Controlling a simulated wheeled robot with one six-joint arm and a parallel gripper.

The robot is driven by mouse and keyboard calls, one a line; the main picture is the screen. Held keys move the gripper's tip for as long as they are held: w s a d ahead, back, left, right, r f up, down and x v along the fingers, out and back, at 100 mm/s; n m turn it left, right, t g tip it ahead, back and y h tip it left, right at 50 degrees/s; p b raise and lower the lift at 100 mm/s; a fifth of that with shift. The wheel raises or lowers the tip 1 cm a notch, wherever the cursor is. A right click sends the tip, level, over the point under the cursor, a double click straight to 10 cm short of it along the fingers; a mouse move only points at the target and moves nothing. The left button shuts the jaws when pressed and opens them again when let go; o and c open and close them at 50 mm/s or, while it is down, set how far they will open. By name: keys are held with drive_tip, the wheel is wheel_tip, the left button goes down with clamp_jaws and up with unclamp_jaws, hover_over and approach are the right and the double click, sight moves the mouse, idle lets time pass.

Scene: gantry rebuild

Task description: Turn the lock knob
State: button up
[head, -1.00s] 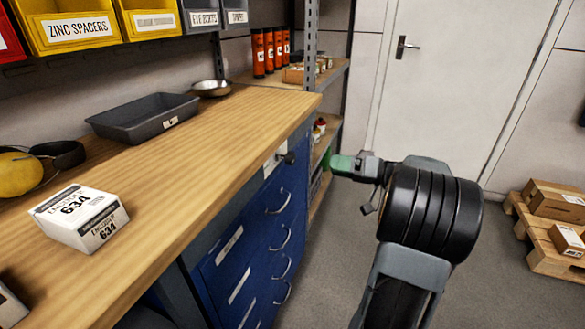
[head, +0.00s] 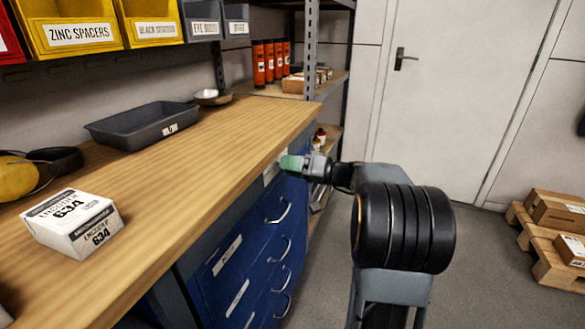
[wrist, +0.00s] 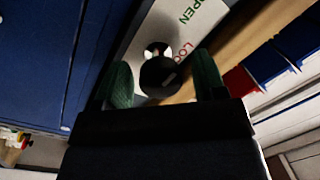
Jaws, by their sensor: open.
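The lock knob (wrist: 158,78) is dark and round, in front of a shiny disc on a white label plate (wrist: 190,22) with the words OPEN and LOCK, the second partly hidden. My gripper (wrist: 162,72) is open, with one green finger on each side of the knob. I cannot tell whether either finger touches it. In the head view my gripper (head: 290,164) is at the top of the blue drawer cabinet (head: 222,268), just under the bench edge, and hides the knob.
The wooden bench top (head: 190,165) overhangs close above my gripper. It carries a grey tray (head: 142,126) and a white box (head: 70,222). A shelf rack (head: 310,60) stands behind the cabinet. The floor on the right is clear up to a pallet (head: 550,255).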

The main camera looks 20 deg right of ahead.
drive_tip(key=shift+c, duration=0.5)
drive_tip(key=shift+d, duration=0.1)
drive_tip(key=c, duration=0.8)
drive_tip(key=shift+m, duration=0.3)
drive_tip(key=m+p, duration=0.1)
drive_tip(key=m, duration=0.2)
drive_tip(key=shift+m+t, duration=0.3)
drive_tip(key=shift+m, duration=0.1)
drive_tip(key=m+p, duration=0.2)
drive_tip(key=m, duration=0.2)
drive_tip(key=shift+r+m+p, duration=0.15)
drive_tip(key=shift+m+p, duration=0.25)
drive_tip(key=m+t+p, duration=0.1)
drive_tip(key=m+p, duration=0.2)
drive_tip(key=m, duration=0.2)
drive_tip(key=shift+m+t+h+p, duration=0.3)
drive_tip(key=shift+m+p, duration=1.8)
drive_tip(key=shift+m, duration=0.3)
